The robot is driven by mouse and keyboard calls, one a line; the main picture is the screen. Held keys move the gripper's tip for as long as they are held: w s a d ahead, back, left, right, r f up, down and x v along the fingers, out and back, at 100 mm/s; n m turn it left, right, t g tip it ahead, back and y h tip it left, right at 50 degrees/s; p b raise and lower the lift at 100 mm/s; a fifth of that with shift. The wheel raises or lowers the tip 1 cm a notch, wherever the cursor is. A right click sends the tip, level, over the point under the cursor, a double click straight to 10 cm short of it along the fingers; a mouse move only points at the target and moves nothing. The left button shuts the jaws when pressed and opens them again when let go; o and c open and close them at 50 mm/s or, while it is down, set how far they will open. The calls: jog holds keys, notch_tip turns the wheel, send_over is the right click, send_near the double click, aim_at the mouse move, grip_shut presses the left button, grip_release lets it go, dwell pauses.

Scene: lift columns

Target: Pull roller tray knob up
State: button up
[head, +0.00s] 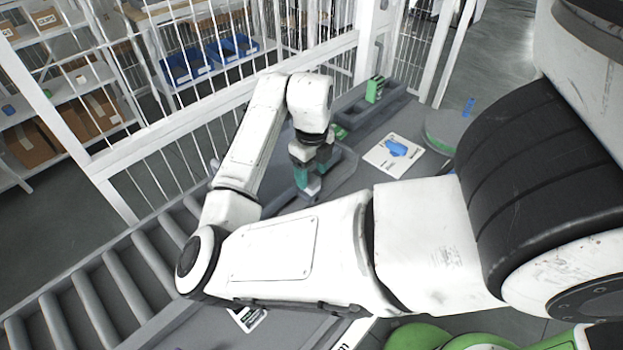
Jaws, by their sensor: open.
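My gripper (314,178) is near the middle of the head view, at the end of my white arm. It points down with its teal-tipped fingers apart, over the dark grey tray surface (345,172). Grey rollers (84,300) lie in a row at the lower left, left of my gripper. I cannot make out a knob; my arm covers much of the area below and right of the gripper. Nothing shows between the fingers.
A white barred fence (222,68) runs behind the work surface. A green block (374,89) stands in a grey holder at the back. A white card (377,158) with a blue object (397,148) lies right of my gripper. Shelves with boxes stand beyond the fence.

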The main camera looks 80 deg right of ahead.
aim_at(312, 178)
jog(key=shift+r+p, duration=2.4)
jog(key=shift+r, duration=1.25)
